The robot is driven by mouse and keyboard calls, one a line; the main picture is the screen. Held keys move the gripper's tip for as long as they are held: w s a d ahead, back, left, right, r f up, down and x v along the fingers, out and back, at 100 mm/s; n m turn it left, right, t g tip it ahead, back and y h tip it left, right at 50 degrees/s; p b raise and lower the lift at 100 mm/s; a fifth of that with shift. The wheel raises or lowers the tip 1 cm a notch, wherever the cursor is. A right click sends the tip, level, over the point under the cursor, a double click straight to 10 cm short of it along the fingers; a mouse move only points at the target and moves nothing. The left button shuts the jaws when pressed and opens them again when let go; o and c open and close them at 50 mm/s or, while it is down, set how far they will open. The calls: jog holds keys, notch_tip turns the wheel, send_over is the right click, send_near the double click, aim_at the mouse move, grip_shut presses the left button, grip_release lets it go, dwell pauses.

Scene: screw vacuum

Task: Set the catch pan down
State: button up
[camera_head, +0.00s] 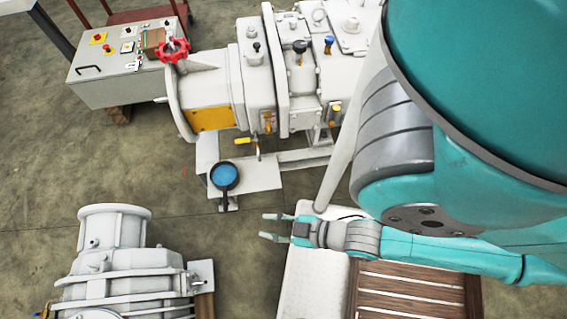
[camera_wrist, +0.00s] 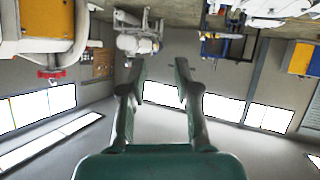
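The catch pan (camera_head: 224,176) looks like a small round dark pan with blue inside. It sits on the light base plate (camera_head: 265,178) below the yellow panel of the white pump (camera_head: 290,75). A short dark handle or foot points down from it in the head view. My gripper (camera_head: 268,227) is to the right of the pan and nearer the camera, apart from it. Its fingers are spread with nothing between them. The wrist view also shows the gripper (camera_wrist: 158,75) open and empty. I cannot make out the pan in the wrist view.
A second white pump unit (camera_head: 120,270) stands at lower left. A control box (camera_head: 120,75) is at upper left, near a red handwheel (camera_head: 174,50). A slatted wooden top (camera_head: 415,290) lies at the bottom right. Concrete floor (camera_head: 60,165) is open at left.

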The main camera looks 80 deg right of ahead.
jog(key=s+a+r+m+t, duration=0.1)
jog(key=s+r+t, duration=0.1)
jog(key=r, duration=0.6)
jog(key=shift+s+r+y, duration=0.25)
jog(key=shift+s+y, duration=0.15)
jog(key=shift+s, duration=0.15)
dwell(0.4)
